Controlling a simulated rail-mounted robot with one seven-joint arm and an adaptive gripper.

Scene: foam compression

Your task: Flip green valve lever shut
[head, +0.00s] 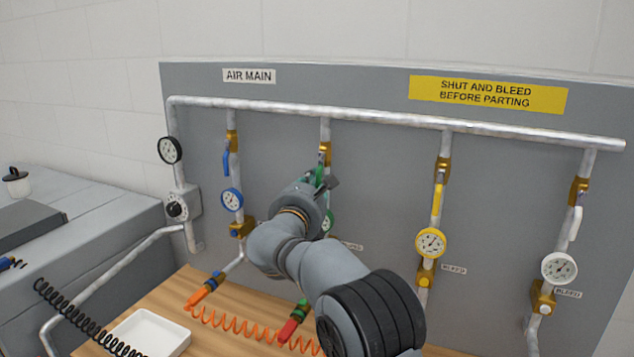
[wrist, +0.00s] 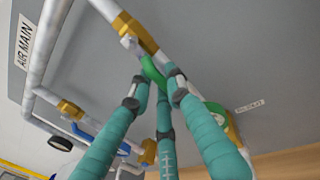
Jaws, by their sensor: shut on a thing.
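The green valve lever (wrist: 153,72) hangs from a brass valve on the second drop pipe from the left. The brass valve body (head: 325,153) shows just above my gripper in the head view and at the top of the wrist view (wrist: 134,30). My gripper (wrist: 158,84) has its teal fingers closed around the lever, with the dark fingertips close on both sides. In the head view my gripper (head: 326,182) and wrist hide most of the lever. The exact angle of the lever is hard to tell.
Blue (head: 226,163), yellow (head: 438,198) and white (head: 575,223) levers hang on neighbouring pipes. The green gauge (head: 328,220) is partly hidden behind my wrist. Below are a white tray (head: 150,334) and an orange coiled hose (head: 235,325) on the wooden bench.

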